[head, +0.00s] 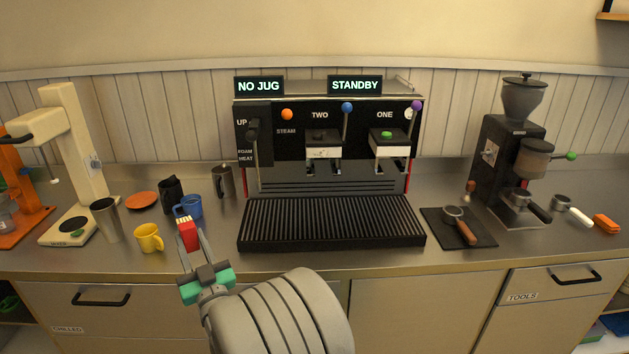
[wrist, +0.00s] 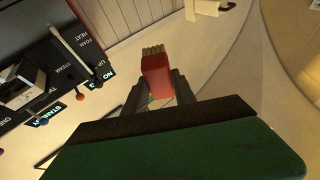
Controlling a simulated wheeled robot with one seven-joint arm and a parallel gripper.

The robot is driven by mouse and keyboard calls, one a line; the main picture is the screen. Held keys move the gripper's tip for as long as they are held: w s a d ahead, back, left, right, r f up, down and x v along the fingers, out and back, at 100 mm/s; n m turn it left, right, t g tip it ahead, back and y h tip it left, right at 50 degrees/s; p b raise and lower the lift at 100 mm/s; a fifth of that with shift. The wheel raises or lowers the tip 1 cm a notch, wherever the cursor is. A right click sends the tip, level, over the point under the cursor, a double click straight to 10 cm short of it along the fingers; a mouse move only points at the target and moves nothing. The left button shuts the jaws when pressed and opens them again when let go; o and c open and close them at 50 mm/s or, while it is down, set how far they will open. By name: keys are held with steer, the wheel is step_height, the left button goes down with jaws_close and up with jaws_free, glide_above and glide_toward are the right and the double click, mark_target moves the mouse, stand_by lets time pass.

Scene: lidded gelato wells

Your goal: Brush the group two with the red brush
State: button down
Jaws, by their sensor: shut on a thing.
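A red brush (head: 187,233) with pale bristles is held bristles-up in my gripper (head: 190,252), left of the drip tray. In the wrist view the red brush (wrist: 156,75) sits between the two fingers (wrist: 158,92). Group two (head: 323,150) is under the label TWO on the black espresso machine (head: 300,182), to the right of and beyond my gripper. The brush is apart from it. In the wrist view the machine appears rotated at the left, with part of a group (wrist: 22,88) showing.
The ribbed drip tray (head: 330,222) lies below the groups. Yellow (head: 149,238) and blue (head: 190,206) cups and a dark jug (head: 172,193) stand left of or near the brush. A portafilter (head: 460,225) lies on a dark mat (head: 482,238) at right, by the grinder (head: 512,145).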

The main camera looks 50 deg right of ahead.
steer(key=s+d+r+m+g+h+b, duration=0.2)
steer(key=s+d+h, duration=0.1)
steer(key=d, duration=0.9)
steer(key=s+d+r+m+g+h+b, duration=0.1)
steer(key=s+d+r+m+g+h, duration=0.2)
steer(key=d, duration=0.9)
steer(key=s+d+m+g+h+b, duration=0.1)
steer(key=s+d+g+h+b, duration=0.2)
steer(key=d, duration=0.8)
steer(key=w+d+t+p, duration=0.1)
steer(key=w+d+p, duration=0.3)
steer(key=d, duration=0.1)
steer(key=shift+r+h+p, duration=0.25)
steer(key=shift+h+p, duration=0.05)
steer(key=shift+h, duration=0.1)
steer(key=shift+w+d+t+b, duration=0.3)
steer(key=shift+w+d+b, duration=0.15)
steer(key=shift+w+d, duration=0.2)
steer(key=s+d+b, duration=0.1)
steer(key=b, duration=0.1)
steer(key=s+d+b, duration=0.1)
steer(key=s+b, duration=0.1)
steer(key=b, duration=0.1)
steer(key=shift+d, duration=0.25)
